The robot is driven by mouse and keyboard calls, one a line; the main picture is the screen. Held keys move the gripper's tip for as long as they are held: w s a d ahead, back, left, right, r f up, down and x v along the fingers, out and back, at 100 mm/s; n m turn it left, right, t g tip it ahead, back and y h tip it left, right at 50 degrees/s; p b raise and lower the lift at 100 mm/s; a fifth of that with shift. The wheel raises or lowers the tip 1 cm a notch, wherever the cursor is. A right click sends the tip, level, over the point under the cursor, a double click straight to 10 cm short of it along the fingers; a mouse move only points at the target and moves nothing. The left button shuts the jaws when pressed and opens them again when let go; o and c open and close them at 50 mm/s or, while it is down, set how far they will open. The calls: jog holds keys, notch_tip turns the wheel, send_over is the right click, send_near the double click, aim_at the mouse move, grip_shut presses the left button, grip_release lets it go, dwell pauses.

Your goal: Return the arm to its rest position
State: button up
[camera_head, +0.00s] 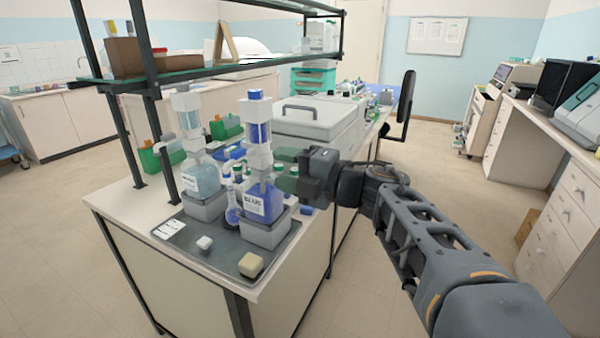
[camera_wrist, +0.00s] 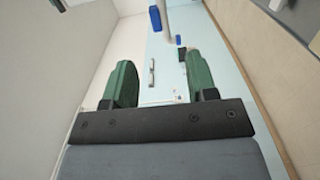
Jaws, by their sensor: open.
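My gripper (camera_wrist: 160,88) shows in the wrist view with two green fingers spread wide apart and nothing between them. In the head view my arm reaches in from the lower right, and my gripper (camera_head: 288,175) points left beside the bench, close to the bottle with blue liquid (camera_head: 264,200). I cannot tell whether it touches the bottle. A second bottle with pale blue liquid (camera_head: 202,178) stands to its left. Both stand on grey blocks on a dark mat (camera_head: 205,245).
The bench (camera_head: 190,268) carries a shelf rack (camera_head: 150,90) on dark posts. A grey lidded box (camera_head: 310,120) stands behind my gripper. The floor (camera_head: 460,200) right of the bench is clear.

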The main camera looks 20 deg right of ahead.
jog(key=shift+s+d, duration=0.45)
